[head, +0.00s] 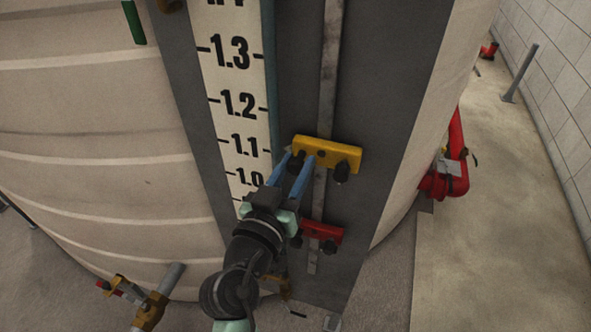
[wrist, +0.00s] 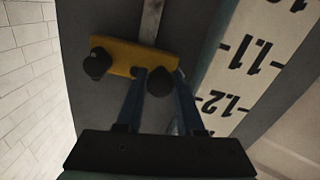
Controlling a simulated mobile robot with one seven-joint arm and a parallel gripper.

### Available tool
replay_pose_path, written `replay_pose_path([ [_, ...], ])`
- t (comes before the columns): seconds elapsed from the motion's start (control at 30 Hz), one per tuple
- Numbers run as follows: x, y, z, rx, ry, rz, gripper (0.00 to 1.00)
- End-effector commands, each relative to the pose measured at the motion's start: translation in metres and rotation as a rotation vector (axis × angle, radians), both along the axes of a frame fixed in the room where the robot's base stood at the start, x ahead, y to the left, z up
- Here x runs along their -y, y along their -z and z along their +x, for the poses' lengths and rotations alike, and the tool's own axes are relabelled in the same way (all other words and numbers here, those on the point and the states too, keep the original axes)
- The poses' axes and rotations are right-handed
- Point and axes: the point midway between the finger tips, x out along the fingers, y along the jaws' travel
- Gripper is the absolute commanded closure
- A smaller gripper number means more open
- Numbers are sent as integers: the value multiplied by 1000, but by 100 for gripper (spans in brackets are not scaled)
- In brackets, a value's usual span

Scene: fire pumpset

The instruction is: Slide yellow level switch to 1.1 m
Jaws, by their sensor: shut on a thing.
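The yellow level switch (head: 328,152) is a bar with dark knobs on the vertical rail of the tank's gauge board. In the head view it stands roughly beside the 1.1 mark (head: 245,146) of the white scale; I cannot tell its exact height. It also shows in the wrist view (wrist: 125,57), where the picture is turned over. My gripper (head: 297,158) has its blue fingers shut on the knob (wrist: 161,80) nearer the scale. The other knob (head: 341,173) is free.
A red level switch (head: 322,232) sits lower on the same rail (head: 328,80), below the yellow one. The rail above the yellow switch is clear. Brass valve pipework (head: 150,305) is at lower left. Red pipework (head: 450,165) stands to the right, beside the floor walkway.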

Motion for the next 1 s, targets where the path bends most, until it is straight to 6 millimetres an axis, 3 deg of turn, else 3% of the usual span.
replay_pose_path([
  [0.03, 1, 18, 0, -2, 2, 1, 100],
  [0.3, 1, 43, 0, -2, 3, 0, 100],
  [0.93, 1, 50, 0, -3, 4, 1, 100],
  [0.97, 1, 50, 0, -3, 4, 1, 58],
  [1.0, 1, 50, 0, -2, 3, 1, 51],
])
